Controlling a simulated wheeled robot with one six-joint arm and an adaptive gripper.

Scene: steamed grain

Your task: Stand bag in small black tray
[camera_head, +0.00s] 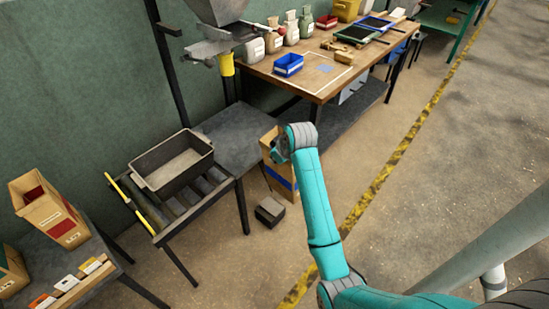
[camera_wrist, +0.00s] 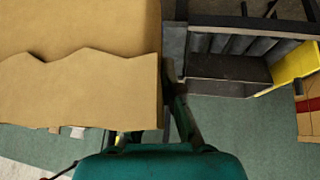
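A tan paper bag with a jagged top edge (camera_wrist: 80,90) fills the upper left of the wrist view. In the head view the bag (camera_head: 270,146) shows partly behind my gripper, with a blue band low on it. My gripper (camera_head: 281,148) is at the bag's upper part. In the wrist view one dark finger of my gripper (camera_wrist: 176,85) lies along the bag's edge. The other finger is hidden, and the gripper looks shut on the bag. An empty black tray (camera_head: 150,184) sits on the roller stand, left of the bag and apart from it.
The roller stand (camera_head: 160,237) has a yellow rail (camera_head: 132,204). A grey table (camera_head: 233,150) adjoins it. A dark block (camera_head: 270,211) is on the floor below the bag. An open carton (camera_head: 48,212) stands left. The wooden workbench (camera_head: 325,85) holds bags and bins.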

